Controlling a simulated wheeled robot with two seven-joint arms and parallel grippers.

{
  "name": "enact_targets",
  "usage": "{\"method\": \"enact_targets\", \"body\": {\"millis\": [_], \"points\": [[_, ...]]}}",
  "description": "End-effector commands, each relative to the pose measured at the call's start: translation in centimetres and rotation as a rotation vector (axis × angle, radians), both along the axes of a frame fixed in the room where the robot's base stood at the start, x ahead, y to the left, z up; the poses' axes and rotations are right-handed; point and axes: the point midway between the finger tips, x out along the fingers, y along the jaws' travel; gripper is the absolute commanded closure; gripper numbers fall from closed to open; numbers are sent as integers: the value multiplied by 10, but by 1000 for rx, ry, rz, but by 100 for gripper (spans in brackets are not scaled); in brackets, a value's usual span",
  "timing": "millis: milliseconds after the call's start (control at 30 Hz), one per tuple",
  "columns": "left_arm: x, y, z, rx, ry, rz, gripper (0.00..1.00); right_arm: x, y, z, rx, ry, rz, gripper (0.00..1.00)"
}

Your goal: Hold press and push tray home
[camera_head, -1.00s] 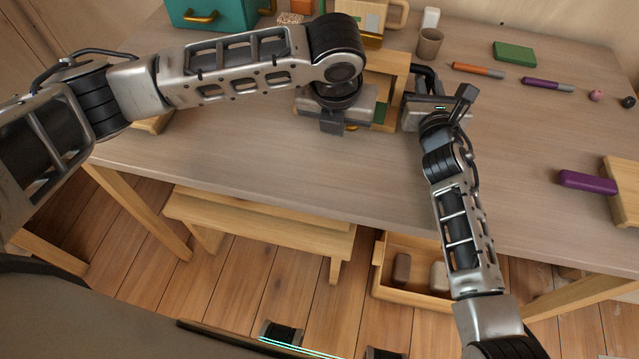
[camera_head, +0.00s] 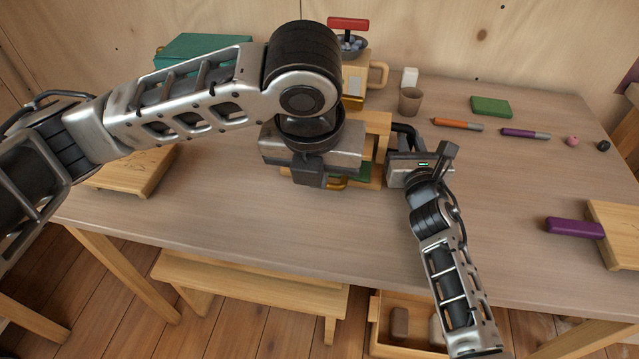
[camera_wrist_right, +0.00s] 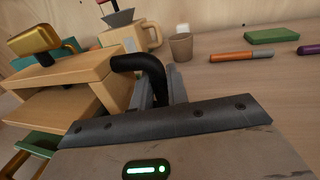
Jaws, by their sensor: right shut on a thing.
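The wooden press (camera_head: 378,122) stands on the table; it also shows in the right wrist view (camera_wrist_right: 65,75), with a brass-coloured block on a dark stem above it. A green tray (camera_head: 365,172) shows low in the press, and in the wrist view (camera_wrist_right: 38,142) at lower left. My left gripper (camera_head: 312,178) is at the press's front left, by a brass handle (camera_head: 337,184). Its fingertips are hidden.
A grinder (camera_head: 356,80) with a red-knobbed crank and a brown cup (camera_head: 410,102) stand behind. A teal box (camera_head: 200,52) is at back left. Markers, a green block (camera_head: 491,106) and a purple block (camera_head: 575,228) lie right. The table's middle right is clear.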

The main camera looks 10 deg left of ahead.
Motion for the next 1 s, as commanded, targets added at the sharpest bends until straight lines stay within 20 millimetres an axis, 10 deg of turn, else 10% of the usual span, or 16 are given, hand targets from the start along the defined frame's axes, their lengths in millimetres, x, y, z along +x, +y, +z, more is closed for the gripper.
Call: {"method": "enact_targets", "body": {"millis": [367, 400, 500, 1000], "points": [[-3, 0, 9, 0, 0, 0, 100, 0, -1, 0, -1, 1, -2, 100], [-3, 0, 9, 0, 0, 0, 100, 0, -1, 0, -1, 1, -2, 79], [-3, 0, 9, 0, 0, 0, 100, 0, -1, 0, -1, 1, -2, 59], [-3, 0, 8, 1, 1, 0, 100, -27, -6, -1, -3, 0, 0, 59]]}}
